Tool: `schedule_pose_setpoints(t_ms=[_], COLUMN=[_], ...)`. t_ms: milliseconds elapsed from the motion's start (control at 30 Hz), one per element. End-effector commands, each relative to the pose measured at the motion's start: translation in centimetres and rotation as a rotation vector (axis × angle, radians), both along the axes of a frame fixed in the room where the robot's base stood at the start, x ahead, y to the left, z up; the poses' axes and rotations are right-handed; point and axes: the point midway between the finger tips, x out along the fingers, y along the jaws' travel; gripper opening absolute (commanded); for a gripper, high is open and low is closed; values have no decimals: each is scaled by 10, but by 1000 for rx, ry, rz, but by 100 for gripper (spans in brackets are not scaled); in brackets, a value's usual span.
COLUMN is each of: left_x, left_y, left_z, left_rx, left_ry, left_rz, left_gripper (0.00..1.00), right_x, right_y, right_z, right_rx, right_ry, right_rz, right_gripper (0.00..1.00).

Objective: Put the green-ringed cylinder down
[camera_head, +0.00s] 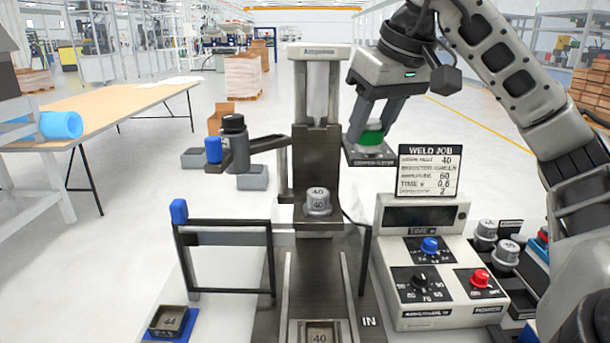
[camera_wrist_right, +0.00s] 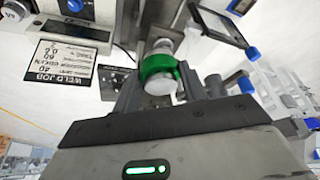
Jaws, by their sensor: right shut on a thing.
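The green-ringed cylinder (camera_head: 371,137) is between the fingers of my right gripper (camera_head: 372,122), just right of the dark column of the welding press. It is upright, with a pale part under the green ring. It is at or just above a small dark labelled shelf (camera_head: 372,161); I cannot tell whether it touches. In the right wrist view the green ring (camera_wrist_right: 158,68) and the silver ends of the cylinder show between the shut fingers. My left gripper is not in view.
A weld job sign (camera_head: 430,171) and control box (camera_head: 425,262) stand right of the press (camera_head: 313,170). A silver cylinder marked 40 (camera_head: 318,201) sits at mid-press. More silver cylinders (camera_head: 507,253) are at the right. A blue-knobbed frame (camera_head: 223,240) stands at the left.

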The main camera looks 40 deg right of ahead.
Motion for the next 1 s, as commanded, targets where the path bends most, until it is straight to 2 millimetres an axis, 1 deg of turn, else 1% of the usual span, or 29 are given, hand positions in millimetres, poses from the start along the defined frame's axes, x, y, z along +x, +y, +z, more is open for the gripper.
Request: schedule_pose_setpoints(t_ms=[33, 133, 233, 333, 400, 500, 600, 767, 833, 900, 1000], left_x=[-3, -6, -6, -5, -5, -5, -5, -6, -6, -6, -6], left_y=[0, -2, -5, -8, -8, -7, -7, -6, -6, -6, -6], left_z=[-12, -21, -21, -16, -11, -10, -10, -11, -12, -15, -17], left_rx=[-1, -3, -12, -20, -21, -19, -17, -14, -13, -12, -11], left_ry=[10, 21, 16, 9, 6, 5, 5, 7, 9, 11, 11], left_rz=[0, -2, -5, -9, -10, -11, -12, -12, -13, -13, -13], left_gripper=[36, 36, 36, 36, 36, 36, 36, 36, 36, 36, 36], right_x=[10, 35, 60, 84, 93, 107, 115, 123, 129, 128, 127], right_y=[0, -2, -6, -9, -12, -14, -15, -16, -17, -18, -18], right_z=[-11, -23, -34, -43, -56, -72, -82, -91, -99, -112, -124], right_rx=[2, 4, 5, 3, 0, 0, 0, 0, -1, -3, -2], right_ry=[4, 4, 5, 7, 7, 5, 2, 1, 3, 3, 2], right_rz=[2, 2, 3, 0, -2, -1, -1, 0, -2, -2, -2], right_gripper=[16, 16, 16, 16, 16, 16, 16, 16, 16, 16, 16])
